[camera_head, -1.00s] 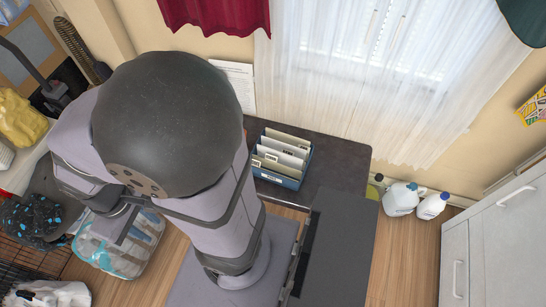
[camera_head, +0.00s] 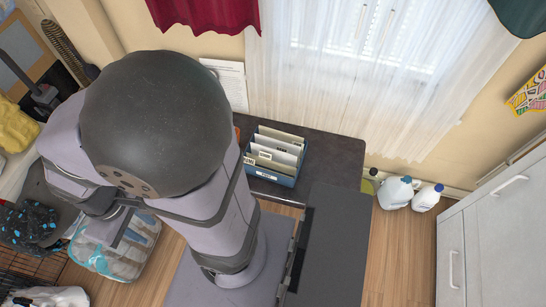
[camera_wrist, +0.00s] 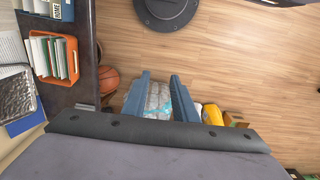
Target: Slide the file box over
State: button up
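A blue file box (camera_head: 274,178) with upright folders stands on the dark tabletop in the head view. At the top left of the wrist view, part of a blue box (camera_wrist: 62,10) also shows, cut by the frame edge. An orange file box (camera_wrist: 54,82) with papers stands beside it on the same dark surface. In the head view only a bit of orange (camera_head: 237,132) shows beside my arm. My gripper (camera_wrist: 158,82) is open and empty, pointing down over the floor, well apart from both boxes. My arm hides much of the table's left part in the head view.
A wrapped package (camera_wrist: 152,103) lies below my fingers. A basketball (camera_wrist: 108,76) rests by the table. Jugs (camera_head: 394,193) stand on the floor at the right, near white drawers (camera_head: 485,235). The dark tabletop (camera_head: 335,155) is bare right of the blue box.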

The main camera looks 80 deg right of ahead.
jog(key=shift+d, duration=0.1)
grip_shut()
jog(key=s+d+f+m+y+b, duration=0.2)
jog(key=s+d+f+m+b, duration=0.3)
jog(key=s+d+f+m, duration=0.6)
jog(key=s+d+f+m+y+b, duration=0.3)
jog(key=s+d+f+m+b, duration=0.3)
jog(key=d+f, duration=0.65)
jog(key=w+d+f+m+h, duration=0.1)
jog(key=d+f+h, duration=0.3)
jog(key=d, duration=0.7)
jog(key=shift+f+m+h, duration=0.25)
jog(key=shift+m+h, duration=0.15)
jog(key=shift+h, duration=0.1)
